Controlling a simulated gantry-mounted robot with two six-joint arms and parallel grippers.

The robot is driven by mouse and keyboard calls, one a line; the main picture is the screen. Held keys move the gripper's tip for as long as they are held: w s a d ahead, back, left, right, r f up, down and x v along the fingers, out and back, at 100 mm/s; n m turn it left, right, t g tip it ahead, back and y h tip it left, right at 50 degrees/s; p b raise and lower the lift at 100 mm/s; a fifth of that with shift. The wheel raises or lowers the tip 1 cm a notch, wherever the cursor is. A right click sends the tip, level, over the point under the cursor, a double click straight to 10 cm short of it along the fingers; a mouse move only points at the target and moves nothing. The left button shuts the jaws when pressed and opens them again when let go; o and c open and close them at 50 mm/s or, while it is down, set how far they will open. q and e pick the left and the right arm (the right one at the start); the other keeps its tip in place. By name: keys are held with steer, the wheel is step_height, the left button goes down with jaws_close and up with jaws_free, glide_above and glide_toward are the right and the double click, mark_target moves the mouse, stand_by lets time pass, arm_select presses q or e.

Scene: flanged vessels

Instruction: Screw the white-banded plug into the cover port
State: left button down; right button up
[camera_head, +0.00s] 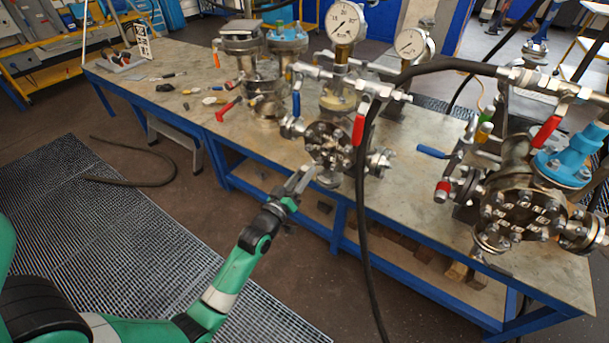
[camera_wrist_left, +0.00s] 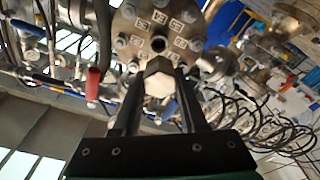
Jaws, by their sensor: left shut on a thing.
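My left gripper (camera_head: 299,183) is in front of the round bolted cover (camera_head: 329,143) of the middle vessel in the head view. In the left wrist view the gripper (camera_wrist_left: 160,88) is shut on a hex-headed metal plug (camera_wrist_left: 159,80), held between its fingertips. The plug's hex end faces the wrist camera; a white band cannot be made out. The bolted cover (camera_wrist_left: 128,22) with pale square labels is behind the plug. A dark round opening shows near the cover's middle just above the plug; whether they touch cannot be told. My right gripper is not in view.
A red-handled valve (camera_head: 359,128) and a black hose (camera_head: 364,215) are right of the cover. A second flanged vessel (camera_head: 515,210) stands at the right. Small loose parts and a red-handled tool (camera_head: 228,108) lie on the bench (camera_head: 190,70). The floor before the bench is open.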

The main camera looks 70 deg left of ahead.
mark_target(315, 163)
arm_select(q)
steer(key=shift+f+b+x, duration=0.15)
steer(key=shift+b+x, duration=0.2)
steer(key=shift+x, duration=0.85)
steer(key=shift+f+b+x, duration=0.1)
steer(key=shift+b+x, duration=0.25)
steer(key=shift+x, duration=0.85)
steer(key=shift+w, duration=0.25)
steer(key=shift+w, duration=0.1)
steer(key=shift+b+x, duration=0.45)
steer(key=shift+x, duration=0.45)
steer(key=shift+f, duration=0.1)
